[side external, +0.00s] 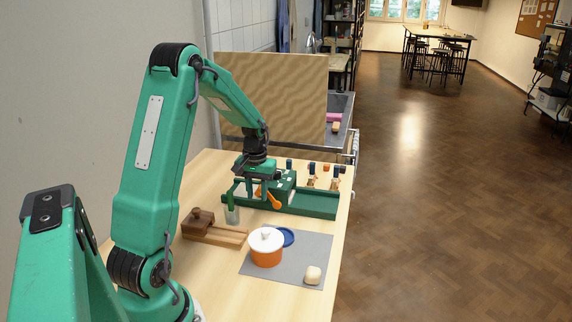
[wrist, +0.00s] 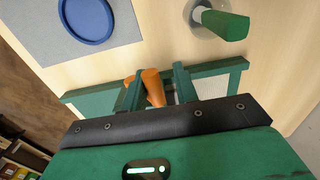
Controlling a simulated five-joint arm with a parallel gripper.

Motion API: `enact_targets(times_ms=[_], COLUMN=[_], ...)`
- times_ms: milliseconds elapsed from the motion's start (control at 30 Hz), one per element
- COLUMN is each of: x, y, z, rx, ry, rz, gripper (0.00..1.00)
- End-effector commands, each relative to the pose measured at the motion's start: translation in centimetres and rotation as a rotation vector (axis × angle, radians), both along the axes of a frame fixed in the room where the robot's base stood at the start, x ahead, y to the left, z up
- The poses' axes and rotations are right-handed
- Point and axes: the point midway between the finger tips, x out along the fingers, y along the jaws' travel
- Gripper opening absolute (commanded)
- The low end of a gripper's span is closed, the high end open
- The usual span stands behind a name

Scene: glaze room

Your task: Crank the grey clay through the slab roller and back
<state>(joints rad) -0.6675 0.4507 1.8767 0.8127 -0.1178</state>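The green slab roller (side external: 308,202) stands at the far part of the table, with its long low bed running to the right. Its orange crank handle (side external: 270,199) is on the near side, and it also shows in the wrist view (wrist: 153,88). My gripper (side external: 261,188) is down at the crank. In the wrist view its two fingers (wrist: 158,92) stand apart on either side of the orange handle, with a gap showing to the right finger. I cannot make out the grey clay; pale panels (wrist: 96,103) show on the bed, but I cannot tell what they are.
A cup with a green-handled tool (side external: 232,210), a brown wooden block (side external: 199,219) and an orange pot with white lid (side external: 267,255) stand nearer. Small items (side external: 311,178) stand behind the bed.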

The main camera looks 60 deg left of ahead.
Motion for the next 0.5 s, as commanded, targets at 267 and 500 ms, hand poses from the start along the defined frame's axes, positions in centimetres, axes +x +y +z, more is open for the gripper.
enact_targets(times_ms=[267,500], x=[-0.8,-1.0], y=[0.7,1.0], z=[-1.0,-1.4], rx=[-0.002,-0.001], ry=[0.002,0.001], rz=[0.001,0.000], gripper=[0.29,0.29])
